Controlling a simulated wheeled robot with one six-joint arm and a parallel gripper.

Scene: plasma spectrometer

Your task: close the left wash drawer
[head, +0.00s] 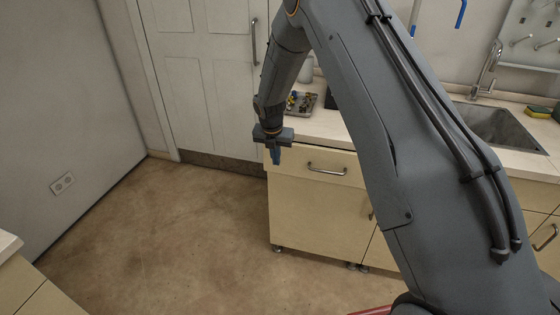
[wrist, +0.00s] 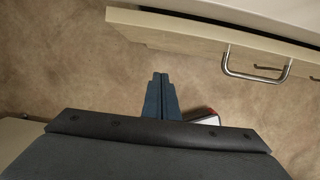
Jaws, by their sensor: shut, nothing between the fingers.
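The left wash drawer (head: 345,174) is a pale cream drawer with a metal bar handle (head: 327,171), under the white counter left of the sink. Its front also shows in the wrist view (wrist: 185,38), with the handle (wrist: 226,66) right of my fingers. A dark gap behind the front's top edge in the wrist view shows the drawer standing a little open. My gripper (head: 276,160) is shut and empty, its blue fingers pointing down near the drawer's left end. In the wrist view the fingertips (wrist: 160,76) appear apart from the drawer front, over the floor.
A tray of small parts (head: 301,102) stands on the counter (head: 320,128) behind my gripper. A sink (head: 495,128) with a tap is at the right, partly behind my arm. A white door (head: 205,80) is at the back. The floor (head: 180,235) left of the cabinet is clear.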

